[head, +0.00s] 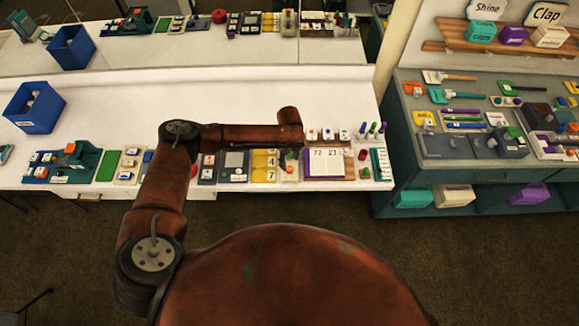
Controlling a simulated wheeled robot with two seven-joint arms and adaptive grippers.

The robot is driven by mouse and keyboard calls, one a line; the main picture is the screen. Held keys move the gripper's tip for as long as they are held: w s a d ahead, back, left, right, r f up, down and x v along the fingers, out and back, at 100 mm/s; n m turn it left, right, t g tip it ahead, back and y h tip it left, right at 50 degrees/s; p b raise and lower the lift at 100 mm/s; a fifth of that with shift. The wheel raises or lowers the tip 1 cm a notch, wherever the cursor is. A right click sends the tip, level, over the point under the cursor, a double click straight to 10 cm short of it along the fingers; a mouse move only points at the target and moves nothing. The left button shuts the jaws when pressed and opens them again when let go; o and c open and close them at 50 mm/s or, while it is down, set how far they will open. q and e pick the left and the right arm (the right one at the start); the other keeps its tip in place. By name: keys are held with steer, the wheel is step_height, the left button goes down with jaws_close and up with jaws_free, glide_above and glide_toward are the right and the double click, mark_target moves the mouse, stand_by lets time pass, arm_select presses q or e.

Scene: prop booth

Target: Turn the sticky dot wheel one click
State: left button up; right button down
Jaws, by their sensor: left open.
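My left arm comes in from the left and reaches over the front of the white counter. My left gripper (289,158) is open and points down at the end of this arm, largely hidden by the wrist. Just below it is a small pale device with green and orange parts (290,173), partly covered by the gripper. I cannot tell for sure whether this is the sticky dot wheel, or whether the gripper touches it. My right gripper is not in view.
Yellow number cards (263,165) lie left of the device, and a flip board (325,162) reading 72 and 23 stands right. Pens (372,128) stand behind. A blue bin (34,107) sits far left. The counter's back (120,100) is clear. A mirror runs behind.

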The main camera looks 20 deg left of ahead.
mark_target(290, 168)
arm_select(q)
steer(key=shift+f, duration=2.8)
steer(key=shift+c, duration=0.4)
jaws_close()
steer(key=shift+r+n+p, duration=0.1)
steer(key=shift+n+p, duration=0.2)
steer(key=shift+p, duration=0.05)
steer(key=n+p, duration=0.1)
steer(key=n, duration=0.1)
steer(key=shift+s+d+n, duration=0.1)
steer(key=shift+d+n, duration=0.05)
steer(key=shift+n, duration=0.25)
steer(key=n+p, duration=0.3)
steer(key=n, duration=0.2)
steer(key=shift+n, duration=0.3)
steer(key=n+p, duration=0.2)
steer(key=n, duration=0.3)
steer(key=shift+p, duration=0.4)
steer(key=shift+n+p, duration=0.7)
steer(key=shift+n, duration=1.2)
